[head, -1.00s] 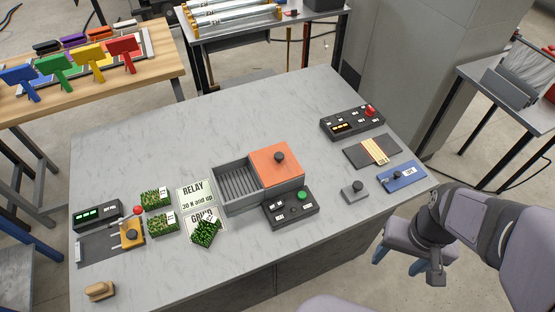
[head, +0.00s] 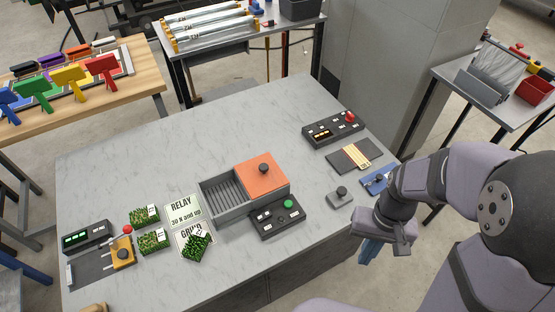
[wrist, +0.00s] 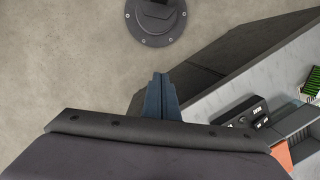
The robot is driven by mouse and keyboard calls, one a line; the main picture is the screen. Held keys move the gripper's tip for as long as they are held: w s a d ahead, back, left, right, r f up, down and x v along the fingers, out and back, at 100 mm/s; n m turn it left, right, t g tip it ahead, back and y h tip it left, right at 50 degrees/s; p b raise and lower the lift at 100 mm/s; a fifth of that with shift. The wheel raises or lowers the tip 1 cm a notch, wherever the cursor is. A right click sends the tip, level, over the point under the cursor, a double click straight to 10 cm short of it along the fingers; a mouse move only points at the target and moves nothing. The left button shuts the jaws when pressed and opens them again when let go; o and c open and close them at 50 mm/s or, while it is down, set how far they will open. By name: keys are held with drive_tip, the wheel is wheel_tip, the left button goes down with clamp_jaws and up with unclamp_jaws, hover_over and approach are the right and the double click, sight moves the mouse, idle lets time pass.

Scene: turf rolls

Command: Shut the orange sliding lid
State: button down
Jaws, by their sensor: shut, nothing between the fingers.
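The orange sliding lid (head: 262,174) with a black knob covers the right part of a grey box (head: 226,212) on the table. The left part of the box is open and shows a ribbed inside. A corner of the lid (wrist: 282,155) shows at the lower right of the wrist view. My gripper (head: 368,252) hangs off the table's front right edge, pointing down, well to the right of the box and apart from it. Its blue fingers (wrist: 160,98) are together and empty.
A black control box with a green button (head: 276,218) stands in front of the grey box. A small grey knob block (head: 340,197) and a blue device (head: 376,181) lie near the right edge. Turf pieces (head: 145,215) and two signs lie left. The table's back left is clear.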

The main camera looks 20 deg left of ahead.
drive_tip(key=w+a+r+t+y, duration=0.1)
drive_tip(key=w+a+r+y, duration=0.15)
drive_tip(key=w+a, duration=0.9)
drive_tip(key=w+a+r+n+t+y, duration=0.2)
drive_tip(key=w+a+r+n+y, duration=0.2)
drive_tip(key=w+a+r+n, duration=0.2)
drive_tip(key=shift+w+r+n, duration=0.3)
drive_tip(key=shift+w+r, duration=0.65)
drive_tip(key=shift+w, duration=0.15)
drive_tip(key=shift+y, duration=0.25)
drive_tip(key=shift+a+f+p, duration=0.1)
drive_tip(key=shift+p, duration=0.2)
drive_tip(key=p, duration=0.3)
approach(279, 173)
wheel_tip(279, 173, down, 3)
drive_tip(key=w+a, duration=0.2)
drive_tip(key=w, duration=0.1)
drive_tip(key=a, duration=0.1)
drive_tip(key=s+a+p, duration=0.1)
drive_tip(key=a+p, duration=0.1)
drive_tip(key=shift+s, duration=0.25)
drive_tip(key=shift+s+a+f+p, duration=0.15)
drive_tip(key=shift+s+a+p, duration=0.15)
drive_tip(key=shift+a, duration=0.15)
